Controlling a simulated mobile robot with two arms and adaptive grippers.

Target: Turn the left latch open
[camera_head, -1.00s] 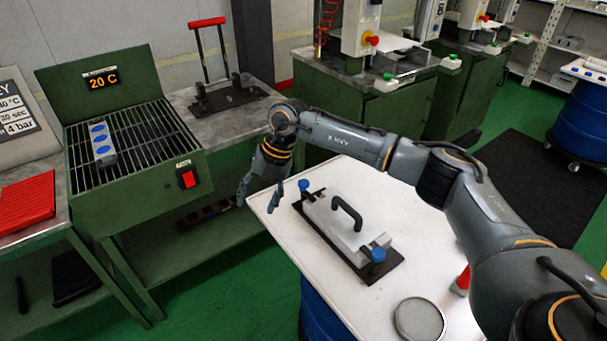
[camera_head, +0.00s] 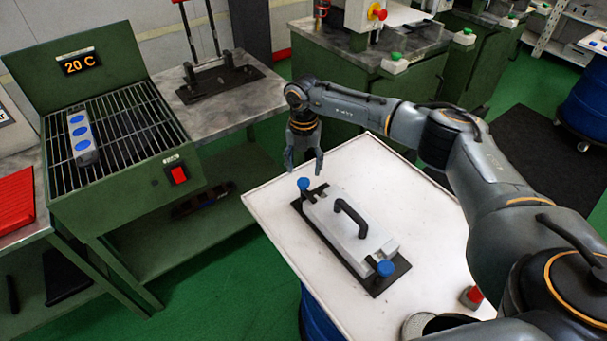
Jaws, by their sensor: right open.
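A grey-white mould (camera_head: 350,229) with a black arched handle (camera_head: 351,215) is on a black base plate (camera_head: 333,252) on the white tabletop. The left latch (camera_head: 303,184), with a blue knob, is at the plate's far left end. The right latch (camera_head: 385,268), also blue-knobbed, is at the near right end. My right gripper (camera_head: 304,170) is open and empty, fingers pointing down. Its fingertips appear just above the left latch's knob in the picture; I cannot tell whether they touch it. My left gripper is not in view.
A green grill station (camera_head: 115,190) showing 20 C holds a grey block with blue circles (camera_head: 82,137). A press frame (camera_head: 220,80) stands on the bench behind. A small red-topped object (camera_head: 472,296) sits near the tabletop's right. The tabletop left of the mould is clear.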

